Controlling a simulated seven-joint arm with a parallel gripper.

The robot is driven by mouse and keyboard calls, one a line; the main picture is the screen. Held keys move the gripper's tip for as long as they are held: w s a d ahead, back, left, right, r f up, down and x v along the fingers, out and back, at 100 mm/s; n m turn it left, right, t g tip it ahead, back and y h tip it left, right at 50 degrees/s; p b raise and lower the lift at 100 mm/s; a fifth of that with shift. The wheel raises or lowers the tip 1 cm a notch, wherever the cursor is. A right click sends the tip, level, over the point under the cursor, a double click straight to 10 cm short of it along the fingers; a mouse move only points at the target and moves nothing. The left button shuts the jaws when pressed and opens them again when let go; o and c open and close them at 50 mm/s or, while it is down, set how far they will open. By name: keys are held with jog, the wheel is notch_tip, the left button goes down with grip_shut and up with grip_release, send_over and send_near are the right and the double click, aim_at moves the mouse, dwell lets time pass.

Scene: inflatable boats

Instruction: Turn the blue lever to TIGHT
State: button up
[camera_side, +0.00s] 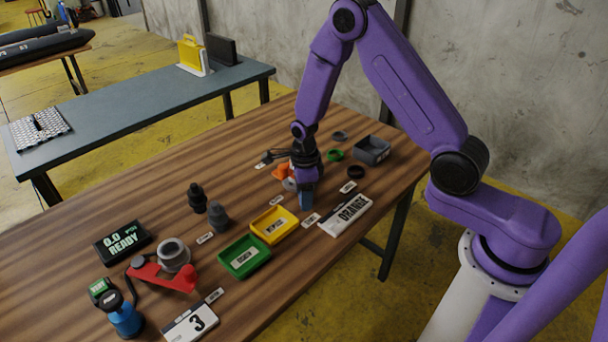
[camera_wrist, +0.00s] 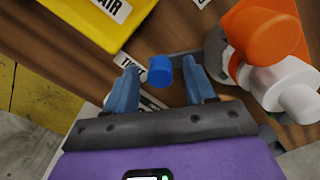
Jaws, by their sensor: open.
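The round blue end of the blue lever (camera_wrist: 160,71) shows in the wrist view between the two fingers of my gripper (camera_wrist: 161,82). A gap shows on each side of it, so the fingers look apart from it. A white label reading TIGHT (camera_wrist: 130,65) lies beside the left finger and is partly covered by it. An orange and white fitting (camera_wrist: 264,35) stands to the right of the fingers. In the side view my gripper (camera_side: 307,198) points down, low over the table beside the orange part (camera_side: 282,172). The lever is hidden there.
A yellow tray (camera_side: 274,240) and a green tray (camera_side: 236,272) lie left of my gripper. A card reading ORANGE (camera_side: 333,223) lies close on the right. A grey bin (camera_side: 372,158) and rings (camera_side: 335,155) stand behind.

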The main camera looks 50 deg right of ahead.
notch_tip(320, 180, up, 17)
dwell(0.6)
jog(key=s+a+r+n, duration=0.2)
jog(key=s+n, duration=0.4)
jog(key=n, duration=0.3)
jog(key=s+a+r+n, duration=0.1)
jog(key=s+a+n, duration=0.2)
jog(key=s+n, duration=0.45)
jog(key=s+d+n, duration=0.1)
jog(key=s+n, duration=0.7)
jog(key=n, duration=0.2)
jog(key=s+d+n, duration=0.2)
jog(key=s+n, duration=0.6)
jog(key=n, duration=0.3)
jog(key=shift+d+r, duration=0.3)
jog(key=shift+r, duration=0.15)
